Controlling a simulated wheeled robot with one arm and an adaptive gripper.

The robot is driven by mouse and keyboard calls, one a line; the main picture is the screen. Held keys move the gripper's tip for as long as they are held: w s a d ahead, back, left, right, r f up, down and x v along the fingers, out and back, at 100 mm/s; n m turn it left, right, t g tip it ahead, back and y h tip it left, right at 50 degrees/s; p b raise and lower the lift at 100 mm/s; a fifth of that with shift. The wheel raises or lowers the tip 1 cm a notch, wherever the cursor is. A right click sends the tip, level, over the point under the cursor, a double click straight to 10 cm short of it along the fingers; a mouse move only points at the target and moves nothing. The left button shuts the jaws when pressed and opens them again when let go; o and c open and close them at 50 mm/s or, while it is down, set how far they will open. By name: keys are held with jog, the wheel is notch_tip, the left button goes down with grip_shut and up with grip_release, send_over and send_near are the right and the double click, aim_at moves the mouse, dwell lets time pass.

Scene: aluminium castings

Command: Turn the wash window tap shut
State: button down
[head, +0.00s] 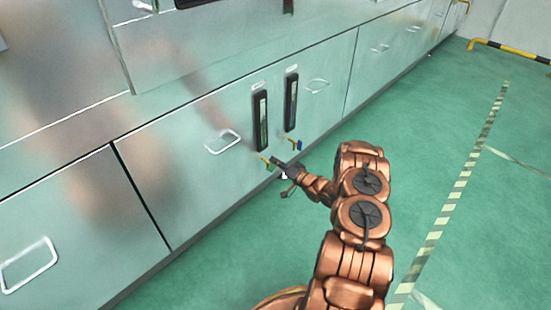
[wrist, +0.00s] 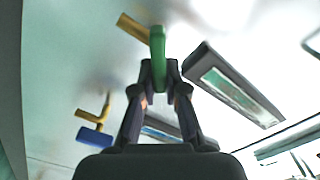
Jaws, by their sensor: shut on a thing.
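Two small brass taps stick out low on the cabinet front, each near one of two black-framed sight windows. The tap with the green handle (wrist: 157,50) is on the left in the head view (head: 265,162). The tap with the blue handle (wrist: 92,136) is on the right there (head: 298,145). My gripper (wrist: 159,72) is shut on the green handle, its fingers on both sides of it. In the head view, my gripper (head: 280,165) is at the left tap and partly covers it. Which window is the wash window cannot be read.
The left window (head: 260,120) and right window (head: 291,102) have small labels above, too small to read. Wire handles (head: 222,142) stand out from the cabinet front (head: 190,190). Green floor (head: 440,170) lies clear to the right, with a striped line (head: 467,180).

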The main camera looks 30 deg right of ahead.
jog(key=m, duration=0.3)
jog(key=shift+d+f+m, duration=0.2)
jog(key=shift+f+m, duration=0.1)
jog(key=shift+m, duration=0.1)
jog(key=shift+f+m, duration=0.2)
jog(key=shift+m, duration=0.75)
jog(key=shift+f+m, duration=0.15)
jog(key=shift+m, duration=0.8)
jog(key=c, duration=1.2)
grip_release()
jog(key=shift+d, duration=0.1)
jog(key=v, duration=1.2)
